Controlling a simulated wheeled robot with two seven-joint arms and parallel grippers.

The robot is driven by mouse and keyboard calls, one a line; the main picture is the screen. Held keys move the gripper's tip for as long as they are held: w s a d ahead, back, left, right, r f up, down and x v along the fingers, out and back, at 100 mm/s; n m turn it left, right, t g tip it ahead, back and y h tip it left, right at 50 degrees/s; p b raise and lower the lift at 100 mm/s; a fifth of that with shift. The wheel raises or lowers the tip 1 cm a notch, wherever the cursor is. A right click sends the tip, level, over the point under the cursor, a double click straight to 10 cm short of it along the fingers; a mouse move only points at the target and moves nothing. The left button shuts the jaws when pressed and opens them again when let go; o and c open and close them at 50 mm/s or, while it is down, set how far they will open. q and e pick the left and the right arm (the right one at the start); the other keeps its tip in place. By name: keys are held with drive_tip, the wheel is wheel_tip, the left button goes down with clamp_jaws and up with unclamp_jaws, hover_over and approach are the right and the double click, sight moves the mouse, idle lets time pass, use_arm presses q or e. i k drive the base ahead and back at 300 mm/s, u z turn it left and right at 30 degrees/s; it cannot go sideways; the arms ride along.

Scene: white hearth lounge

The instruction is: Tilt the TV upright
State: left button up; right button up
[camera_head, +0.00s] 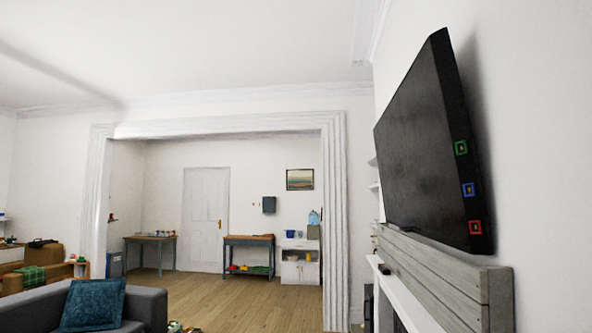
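The TV (425,145) is a large black flat panel on the white wall at the right. I see it at a steep angle, and it looks tilted, with its lower edge sloping. Its near side edge carries a green, a blue and a red square marker. A shadow falls on the wall behind it. Neither of my grippers shows in the head view.
Below the TV is a grey wooden mantel (455,275) with a white ledge (405,300). A dark sofa (145,304) with a teal cushion (92,304) stands at lower left. Wooden floor (240,300) runs through a wide opening toward two worktables, a white cabinet and a door.

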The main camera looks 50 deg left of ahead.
sight(432, 187)
drive_tip(key=u, duration=1.05)
drive_tip(key=i, duration=0.25)
